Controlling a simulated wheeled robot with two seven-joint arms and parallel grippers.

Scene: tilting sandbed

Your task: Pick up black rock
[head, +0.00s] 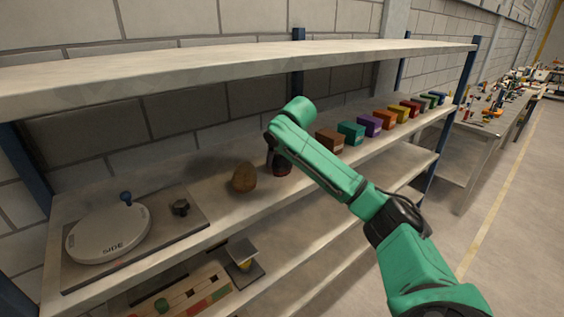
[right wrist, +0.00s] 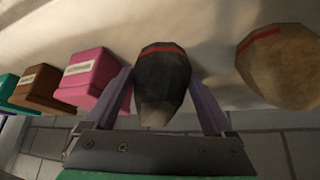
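The black rock (right wrist: 162,75) is dark with a red band near one end and a pale patch at the other. In the right wrist view it lies between the two fingers of my right gripper (right wrist: 161,95), one on each side and very close to it. The gripper looks spread wide, and I see no clear squeeze. In the head view the black rock (head: 281,167) is on the middle shelf, partly covered by the right gripper (head: 274,152). My left gripper is out of view.
A brown rock (head: 244,178) lies just left, also in the right wrist view (right wrist: 284,68). A pink box (right wrist: 92,77) is close on the other side. Several coloured boxes line the shelf (head: 215,222). A round white plate (head: 108,232) sits left; another shelf (head: 230,65) hangs above.

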